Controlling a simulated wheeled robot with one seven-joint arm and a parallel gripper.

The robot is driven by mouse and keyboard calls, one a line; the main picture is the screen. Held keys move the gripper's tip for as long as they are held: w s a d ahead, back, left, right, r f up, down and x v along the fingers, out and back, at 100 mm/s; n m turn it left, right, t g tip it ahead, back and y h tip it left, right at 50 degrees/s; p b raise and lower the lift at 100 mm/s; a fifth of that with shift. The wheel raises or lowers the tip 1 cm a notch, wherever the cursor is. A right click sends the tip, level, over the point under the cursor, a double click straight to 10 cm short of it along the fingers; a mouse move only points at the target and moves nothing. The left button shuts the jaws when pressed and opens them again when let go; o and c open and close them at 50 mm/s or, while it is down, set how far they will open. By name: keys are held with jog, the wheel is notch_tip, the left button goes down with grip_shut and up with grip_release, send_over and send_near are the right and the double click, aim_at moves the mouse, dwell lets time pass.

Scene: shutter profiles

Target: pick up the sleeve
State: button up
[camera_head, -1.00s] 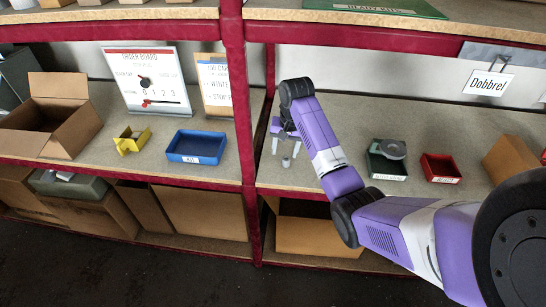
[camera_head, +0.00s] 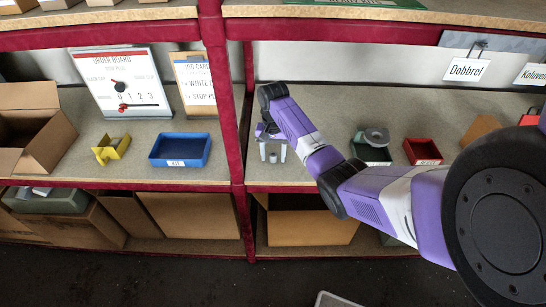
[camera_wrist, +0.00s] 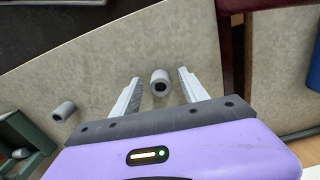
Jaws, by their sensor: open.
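A short grey hollow sleeve (camera_wrist: 160,82) with a dark bore shows in the wrist view between the two pale fingers of my gripper (camera_wrist: 159,78). Gaps show on both sides of it, so the fingers do not touch it. A second similar grey sleeve (camera_wrist: 63,111) lies apart to the left, beside a green tray (camera_wrist: 22,140). In the head view my gripper (camera_head: 272,150) is open, low over the right shelf bay, with a small grey sleeve (camera_head: 272,157) between its fingers.
A red upright post (camera_head: 222,90) stands just left of my gripper. The green tray (camera_head: 371,154) with a grey round part (camera_head: 377,136) and a red tray (camera_head: 422,152) stand to the right. A blue tray (camera_head: 180,162) and yellow holder (camera_head: 112,148) are left of the post.

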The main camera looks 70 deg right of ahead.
grip_shut()
